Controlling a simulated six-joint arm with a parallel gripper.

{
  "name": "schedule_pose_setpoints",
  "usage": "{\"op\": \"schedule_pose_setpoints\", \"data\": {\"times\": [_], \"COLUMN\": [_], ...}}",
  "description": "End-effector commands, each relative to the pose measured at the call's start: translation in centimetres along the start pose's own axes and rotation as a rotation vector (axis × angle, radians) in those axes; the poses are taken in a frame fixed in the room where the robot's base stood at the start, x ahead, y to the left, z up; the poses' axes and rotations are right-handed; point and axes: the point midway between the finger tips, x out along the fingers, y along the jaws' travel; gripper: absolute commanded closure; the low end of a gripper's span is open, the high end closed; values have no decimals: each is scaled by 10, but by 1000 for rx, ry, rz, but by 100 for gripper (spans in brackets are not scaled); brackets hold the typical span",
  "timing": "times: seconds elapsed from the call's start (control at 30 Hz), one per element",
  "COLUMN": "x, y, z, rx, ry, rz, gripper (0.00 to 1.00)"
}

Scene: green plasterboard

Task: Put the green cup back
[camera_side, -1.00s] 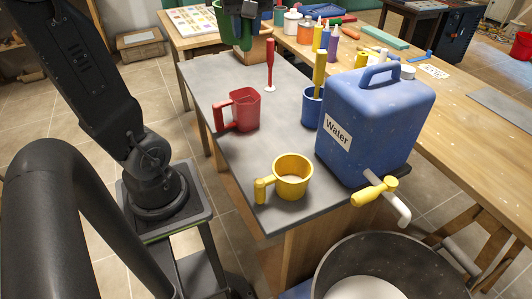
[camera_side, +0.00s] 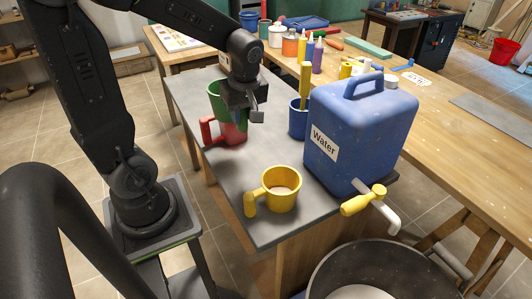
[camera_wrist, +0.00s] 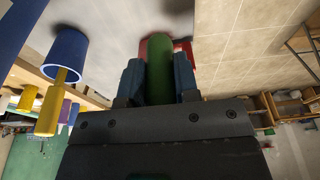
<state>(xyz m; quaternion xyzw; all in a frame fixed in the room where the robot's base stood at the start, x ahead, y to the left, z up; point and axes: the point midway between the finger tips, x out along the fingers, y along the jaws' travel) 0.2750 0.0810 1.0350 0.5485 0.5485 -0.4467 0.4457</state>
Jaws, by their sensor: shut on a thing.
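The green cup (camera_side: 215,98) is held up by my gripper (camera_side: 241,110) in the side view, above or just behind the red cup. In the wrist view my gripper (camera_wrist: 158,78) has its two fingers closed on a green part (camera_wrist: 158,48) of the cup, likely its handle. The rest of the green cup is mostly hidden by my gripper. The red cup (camera_side: 229,133) stands on the grey table top (camera_side: 230,175), its handle to the left; it shows behind the green part in the wrist view (camera_wrist: 184,45). I cannot tell whether the two cups touch.
A yellow cup (camera_side: 281,191) stands near the front of the table. A blue cup (camera_side: 297,120) with a yellow tool (camera_side: 305,78) in it stands beside the blue water canister (camera_side: 362,130). A dark bin (camera_side: 370,258) is below the tap. The table's left edge is close to the red cup.

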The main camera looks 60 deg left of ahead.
Motion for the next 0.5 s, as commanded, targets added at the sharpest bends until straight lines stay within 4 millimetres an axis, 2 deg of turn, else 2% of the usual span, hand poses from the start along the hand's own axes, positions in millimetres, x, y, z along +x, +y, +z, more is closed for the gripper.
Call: {"op": "schedule_pose_setpoints", "data": {"times": [0.1, 0.23, 0.37, 0.5], "x": [12, 22, 28, 34], "y": [16, 30, 39, 42], "z": [27, 50, 64, 70], "rx": [10, 8, 4, 0], "ry": [-1, 0, 0, 0], "rz": [-3, -2, 0, -2], "gripper": [98, 98, 98, 98]}}
